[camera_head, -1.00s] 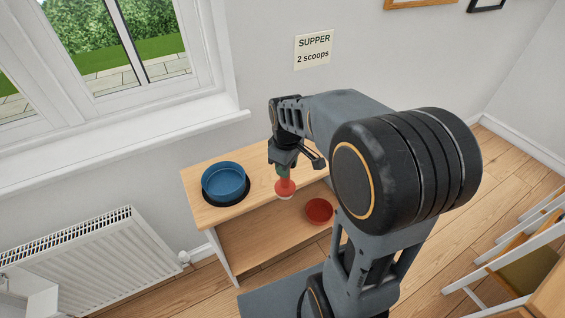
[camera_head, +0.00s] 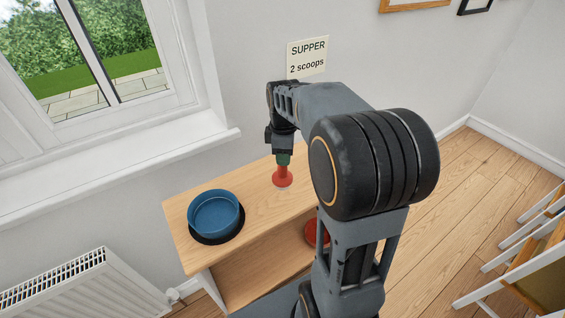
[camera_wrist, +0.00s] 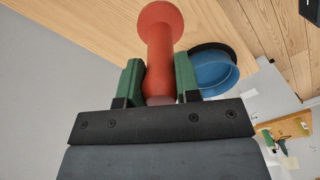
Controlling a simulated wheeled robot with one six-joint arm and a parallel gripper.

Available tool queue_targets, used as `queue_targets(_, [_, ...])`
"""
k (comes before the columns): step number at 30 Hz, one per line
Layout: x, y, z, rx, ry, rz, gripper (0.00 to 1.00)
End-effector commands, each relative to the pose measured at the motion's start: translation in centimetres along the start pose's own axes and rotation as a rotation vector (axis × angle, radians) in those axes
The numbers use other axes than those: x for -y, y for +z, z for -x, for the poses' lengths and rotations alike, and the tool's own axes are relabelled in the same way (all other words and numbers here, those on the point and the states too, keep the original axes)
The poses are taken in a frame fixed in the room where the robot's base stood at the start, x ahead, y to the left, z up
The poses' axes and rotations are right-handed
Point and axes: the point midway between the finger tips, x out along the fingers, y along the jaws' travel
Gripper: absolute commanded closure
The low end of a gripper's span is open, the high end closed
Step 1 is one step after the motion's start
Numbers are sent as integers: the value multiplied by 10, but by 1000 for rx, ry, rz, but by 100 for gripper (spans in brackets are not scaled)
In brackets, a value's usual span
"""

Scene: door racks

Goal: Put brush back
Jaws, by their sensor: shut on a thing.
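My gripper (camera_head: 283,160) points down over the wooden top of a small shelf unit. In the wrist view its green fingertips (camera_wrist: 158,82) are shut on the red handle of the brush (camera_wrist: 160,45). The brush (camera_head: 282,179) hangs below the fingers, with a wide round red end and a pale patch under it. It seems just above or at the wooden top; I cannot tell if it touches. The brush's usual place is not clear in these views.
A blue bowl (camera_head: 215,213) sits in a dark ring on the left of the wooden top (camera_head: 257,210). A red dish (camera_head: 311,233) is on the lower shelf, partly behind my arm. A radiator (camera_head: 85,285) stands left, chairs (camera_head: 530,250) right. A wall note reads "SUPPER 2 scoops".

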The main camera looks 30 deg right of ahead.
Motion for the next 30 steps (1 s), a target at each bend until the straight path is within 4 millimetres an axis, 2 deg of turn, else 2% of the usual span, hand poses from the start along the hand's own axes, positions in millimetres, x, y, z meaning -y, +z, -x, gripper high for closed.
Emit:
queue_targets(3, [-14, -2, -17, 1, -2, 0, 93])
queue_targets(9, [-26, -4, -31, 0, 0, 3, 93])
queue_targets(16, [-32, -5, -40, 0, 1, 4, 93])
queue_targets(24, [-32, -5, -70, 0, 1, 4, 93])
queue_targets(30, [-33, -5, -70, -1, 3, 4, 93])
